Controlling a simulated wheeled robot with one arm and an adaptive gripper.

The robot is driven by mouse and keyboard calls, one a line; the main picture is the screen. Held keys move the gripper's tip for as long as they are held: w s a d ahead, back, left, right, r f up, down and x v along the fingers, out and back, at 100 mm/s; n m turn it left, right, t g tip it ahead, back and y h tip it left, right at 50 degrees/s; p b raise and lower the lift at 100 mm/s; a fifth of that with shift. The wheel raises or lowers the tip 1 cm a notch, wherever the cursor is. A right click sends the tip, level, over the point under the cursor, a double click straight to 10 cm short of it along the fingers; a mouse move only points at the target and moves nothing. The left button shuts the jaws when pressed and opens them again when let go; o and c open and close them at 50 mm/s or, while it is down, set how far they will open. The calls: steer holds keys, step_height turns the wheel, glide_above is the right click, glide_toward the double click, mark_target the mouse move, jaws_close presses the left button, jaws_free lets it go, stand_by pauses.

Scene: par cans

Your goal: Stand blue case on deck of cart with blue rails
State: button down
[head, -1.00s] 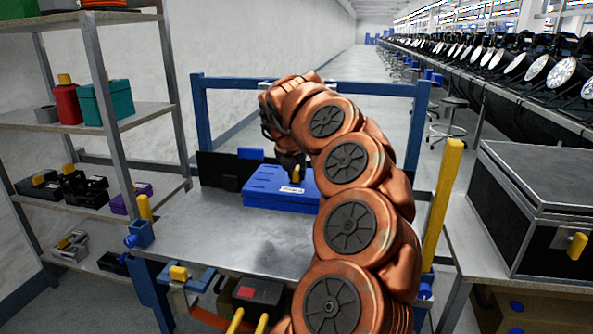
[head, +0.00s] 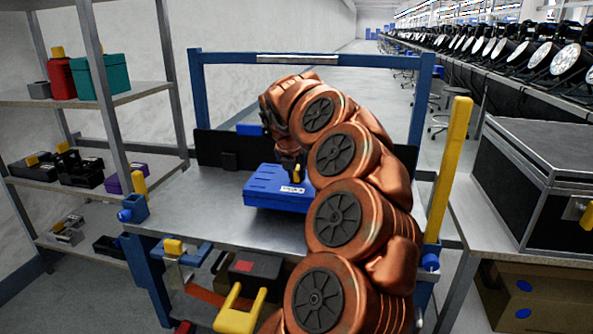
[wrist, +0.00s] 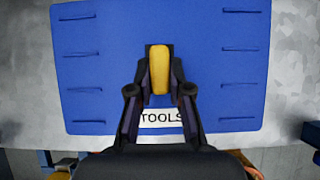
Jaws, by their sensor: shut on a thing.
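The blue case (head: 276,188) lies flat over the grey metal deck (head: 215,210) of the cart with blue rails (head: 197,95). In the wrist view, the case (wrist: 100,60) shows its ribbed broad face and a "TOOLS" label. My gripper (head: 297,172) is above the case, shut on its yellow handle; the wrist view shows both fingers of my gripper (wrist: 160,70) against the handle's sides. The case's near edge is close to the deck's front edge there. I cannot tell whether the case touches the deck or hangs just above it. My arm hides the deck's right part.
A shelf rack (head: 105,95) with several boxes stands at left. A black flight case (head: 540,185) sits on a bench at right. A yellow post (head: 448,165) rises at the cart's right front corner. The deck's left part is clear. A dark panel (head: 215,150) lines the deck's back.

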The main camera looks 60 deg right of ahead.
mark_target(296, 183)
steer(key=shift+f+b, duration=1.1)
steer(key=shift+f, duration=0.95)
steer(key=shift+f, duration=0.45)
steer(key=c, duration=1)
jaws_free()
steer(key=v, duration=1.2)
